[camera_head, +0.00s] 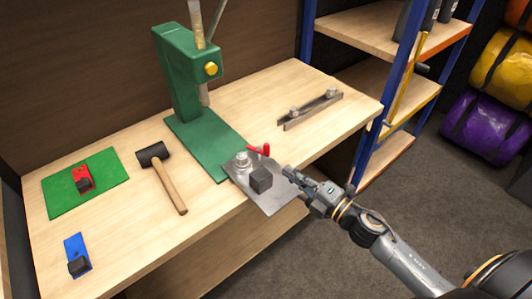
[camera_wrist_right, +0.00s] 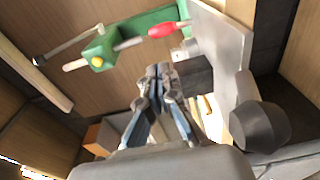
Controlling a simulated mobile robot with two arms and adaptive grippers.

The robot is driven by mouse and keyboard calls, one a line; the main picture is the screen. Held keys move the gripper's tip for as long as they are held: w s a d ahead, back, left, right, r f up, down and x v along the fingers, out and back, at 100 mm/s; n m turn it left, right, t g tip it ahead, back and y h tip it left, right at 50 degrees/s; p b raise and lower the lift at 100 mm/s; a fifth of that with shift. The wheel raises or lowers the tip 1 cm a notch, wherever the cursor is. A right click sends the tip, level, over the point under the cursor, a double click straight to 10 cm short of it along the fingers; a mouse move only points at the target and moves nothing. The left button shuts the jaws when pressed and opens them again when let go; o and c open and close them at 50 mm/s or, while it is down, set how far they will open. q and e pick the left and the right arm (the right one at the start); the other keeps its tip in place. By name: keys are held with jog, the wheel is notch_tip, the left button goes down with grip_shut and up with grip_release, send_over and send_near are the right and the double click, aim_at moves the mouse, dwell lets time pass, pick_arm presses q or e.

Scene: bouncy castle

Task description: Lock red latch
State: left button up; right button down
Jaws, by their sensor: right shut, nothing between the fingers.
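A red latch handle (camera_head: 264,150) stands on a grey metal plate (camera_head: 275,197) at the table's front edge, beside a round metal fitting (camera_head: 242,160) and a dark block (camera_head: 261,180). The red handle also shows at the top of the right wrist view (camera_wrist_right: 168,29), with the dark block (camera_wrist_right: 194,77) below it. My right gripper (camera_head: 289,171) is shut and empty, just right of the block and handle. Its closed fingertips also show in the wrist view (camera_wrist_right: 158,71), apart from the handle. Contact with the block cannot be told. My left gripper is out of view.
A green press (camera_head: 187,75) stands behind the plate. A mallet (camera_head: 168,181), a green mat (camera_head: 112,182) with a red-and-black piece (camera_head: 83,179), and a blue piece (camera_head: 76,250) lie left. A metal bar (camera_head: 310,110) lies right. A shelf rack (camera_head: 390,37) stands beyond.

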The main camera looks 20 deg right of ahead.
aim_at(266, 154)
jog(key=shift+w+a, duration=0.1)
jog(key=shift+w, duration=0.4)
jog(key=p+x, duration=0.2)
jog(key=x, duration=0.6)
jog(key=shift+w+a, duration=0.1)
jog(key=shift+w, duration=0.15)
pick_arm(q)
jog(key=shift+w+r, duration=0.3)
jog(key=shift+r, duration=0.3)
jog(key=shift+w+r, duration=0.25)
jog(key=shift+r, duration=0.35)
pick_arm(e)
jog(key=shift+w+a, duration=0.2)
jog(key=shift+w, duration=0.1)
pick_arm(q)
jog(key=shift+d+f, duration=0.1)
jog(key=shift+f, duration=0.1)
pick_arm(e)
jog(key=shift+d+f, duration=0.1)
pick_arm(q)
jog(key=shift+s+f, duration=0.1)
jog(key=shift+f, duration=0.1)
pick_arm(e)
jog(key=shift+d+n+y, duration=0.15)
jog(key=shift+n+y, duration=0.15)
jog(key=shift+y, duration=0.2)
